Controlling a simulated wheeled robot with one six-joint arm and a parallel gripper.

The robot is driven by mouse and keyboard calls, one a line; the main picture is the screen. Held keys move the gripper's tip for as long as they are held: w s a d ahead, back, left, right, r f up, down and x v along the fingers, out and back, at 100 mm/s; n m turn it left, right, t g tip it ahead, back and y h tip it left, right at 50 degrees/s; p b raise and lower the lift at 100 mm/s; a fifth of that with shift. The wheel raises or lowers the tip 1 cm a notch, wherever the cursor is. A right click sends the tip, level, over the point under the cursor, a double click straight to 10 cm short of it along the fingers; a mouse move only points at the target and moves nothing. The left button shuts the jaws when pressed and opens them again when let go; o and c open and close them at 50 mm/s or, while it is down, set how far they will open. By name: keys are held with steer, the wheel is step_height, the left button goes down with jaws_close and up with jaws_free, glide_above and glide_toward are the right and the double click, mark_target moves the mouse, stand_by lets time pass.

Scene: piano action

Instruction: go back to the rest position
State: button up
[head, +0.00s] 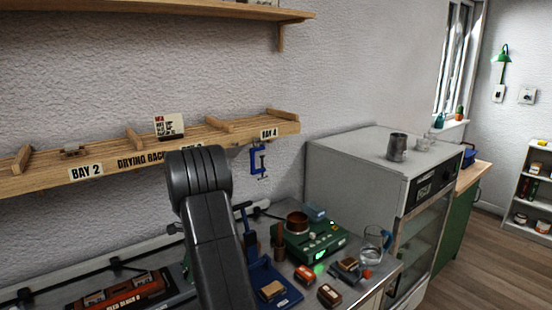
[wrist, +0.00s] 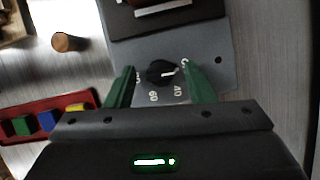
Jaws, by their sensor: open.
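My gripper (wrist: 160,76) shows in the wrist view with its two green fingers spread apart and nothing held between them. A black knob (wrist: 158,71) on a grey plate with printed numbers appears in the gap between the fingers. I cannot tell how far the fingertips are from the plate. In the head view, my dark arm rises in the middle of the picture, and my gripper is out of sight there.
The wooden drying rack (head: 107,156) hangs on the wall behind my arm, with a blue clamp (head: 258,160) below it. A green scale (head: 310,240), a glass jug (head: 374,246) and small blocks crowd the bench. A grey oven (head: 345,160) stands right. A red tray (wrist: 40,108) holds coloured blocks.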

steer(key=m, duration=0.2)
steer(key=m+t+b, duration=0.1)
steer(key=m, duration=0.1)
steer(key=shift+s+t+y, duration=0.1)
steer(key=shift+t+y, duration=0.2)
steer(key=shift+d+r, duration=0.1)
